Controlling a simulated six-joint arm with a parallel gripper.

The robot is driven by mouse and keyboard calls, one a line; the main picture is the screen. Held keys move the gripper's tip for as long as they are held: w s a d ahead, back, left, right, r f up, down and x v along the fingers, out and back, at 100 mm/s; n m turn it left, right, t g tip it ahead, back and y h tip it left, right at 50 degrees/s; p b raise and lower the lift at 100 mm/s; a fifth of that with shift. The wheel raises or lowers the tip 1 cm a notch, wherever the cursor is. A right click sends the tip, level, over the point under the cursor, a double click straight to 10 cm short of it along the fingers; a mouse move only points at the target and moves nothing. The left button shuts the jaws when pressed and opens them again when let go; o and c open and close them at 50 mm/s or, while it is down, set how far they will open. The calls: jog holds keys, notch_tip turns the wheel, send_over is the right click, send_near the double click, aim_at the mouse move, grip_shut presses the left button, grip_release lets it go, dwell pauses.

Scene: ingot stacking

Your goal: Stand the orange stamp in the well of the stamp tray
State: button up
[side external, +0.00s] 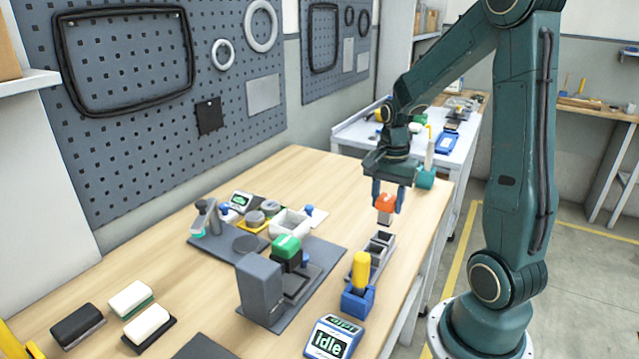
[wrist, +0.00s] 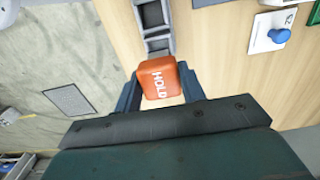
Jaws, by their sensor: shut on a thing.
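The orange stamp (side external: 385,203) is held upright between the fingers of my gripper (side external: 387,190), with its grey lower part hanging down. In the wrist view the stamp's orange top (wrist: 157,82) reads "HOLD", and my gripper (wrist: 158,90) has a finger on each side of it. The grey stamp tray (side external: 365,272) lies on the wooden table, with open wells at its far end just below and left of the stamp. The tray (wrist: 159,45) also shows beyond the stamp in the wrist view. The stamp appears to be above the table, apart from the tray.
A grey press (side external: 262,285) and a green-topped stamp (side external: 286,248) stand on a dark mat left of the tray. The table's right edge is close.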

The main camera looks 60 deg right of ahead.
aim_at(386, 216)
jog(key=shift+f, duration=1.4)
jog(key=shift+f, duration=1.95)
dwell(2.5)
dwell(0.7)
jog(key=o, duration=0.6)
jog(key=shift+r, duration=0.1)
jog(key=shift+r, duration=0.95)
